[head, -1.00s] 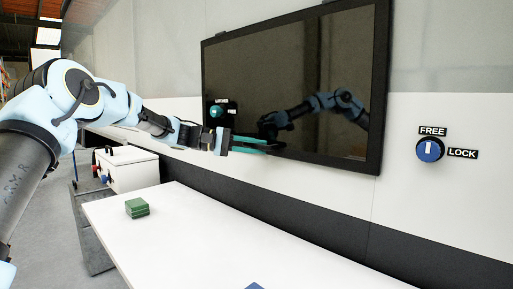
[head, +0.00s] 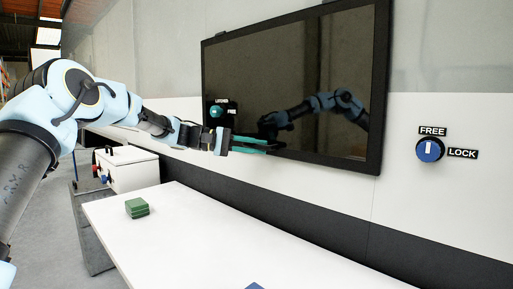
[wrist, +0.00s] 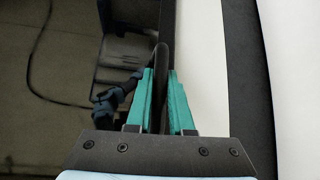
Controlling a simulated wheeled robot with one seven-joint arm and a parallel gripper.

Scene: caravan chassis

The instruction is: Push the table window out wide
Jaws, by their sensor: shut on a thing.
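The table window (head: 340,70) is a dark, reflective pane in a black frame on the wall above the table. It looks shut or nearly so; any small gap is too slight to tell. My gripper (head: 268,146) reaches to its lower edge. In the wrist view the teal fingers of my gripper (wrist: 160,82) are shut on a rounded black handle (wrist: 162,54) by the frame. A teal latch knob (head: 216,112) on the left of the window has LATCHED and FREE labels. A blue knob (head: 429,149) right of the window has its white mark up at FREE.
A white table (head: 220,235) stands below the window with a green block (head: 137,208) on it and part of a blue thing (head: 255,286) at the near edge. A white box (head: 128,170) stands behind on the left. Bare floor lies left of the table.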

